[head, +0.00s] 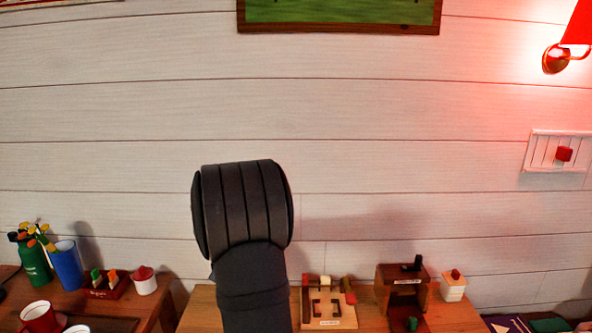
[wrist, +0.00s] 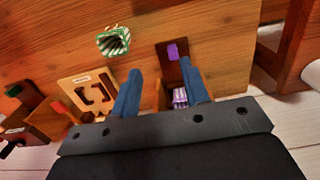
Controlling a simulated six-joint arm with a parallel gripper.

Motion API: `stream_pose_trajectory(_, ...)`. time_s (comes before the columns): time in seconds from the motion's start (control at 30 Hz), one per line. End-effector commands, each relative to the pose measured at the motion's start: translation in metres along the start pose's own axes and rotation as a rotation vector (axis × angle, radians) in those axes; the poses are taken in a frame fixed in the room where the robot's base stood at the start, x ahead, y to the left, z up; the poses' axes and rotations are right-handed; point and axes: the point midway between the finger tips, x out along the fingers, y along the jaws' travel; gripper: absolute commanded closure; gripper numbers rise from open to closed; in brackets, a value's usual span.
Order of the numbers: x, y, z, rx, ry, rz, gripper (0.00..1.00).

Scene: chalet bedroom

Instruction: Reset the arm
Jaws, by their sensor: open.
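My gripper (wrist: 159,67) shows in the wrist view as two blue fingers held well apart. Nothing is seen between the fingertips except the scene beyond. The fingers point over a wooden table (wrist: 225,45). In the head view my dark arm rises in front of the white plank wall, and the gripper itself cannot be seen there.
A pale board with cut-out slots (head: 320,311), a brown box (head: 388,292) and a small white box with a red knob (head: 453,290) stand on the table. A green-and-white striped object (wrist: 114,41) shows in the wrist view. A left table holds a blue cup (head: 67,268).

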Motion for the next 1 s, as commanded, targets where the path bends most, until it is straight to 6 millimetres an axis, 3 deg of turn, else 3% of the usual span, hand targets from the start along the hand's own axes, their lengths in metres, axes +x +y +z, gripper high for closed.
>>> stream_pose_trajectory(0.3, 0.034, 0.057, 0.009, 0.005, -0.190, 0.012, 0.58)
stream_pose_trajectory(0.6, 0.055, 0.096, 0.021, 0.002, -0.337, -0.007, 0.58)
stream_pose_trajectory(1.0, 0.061, 0.091, 0.021, -0.001, -0.348, -0.010, 0.58)
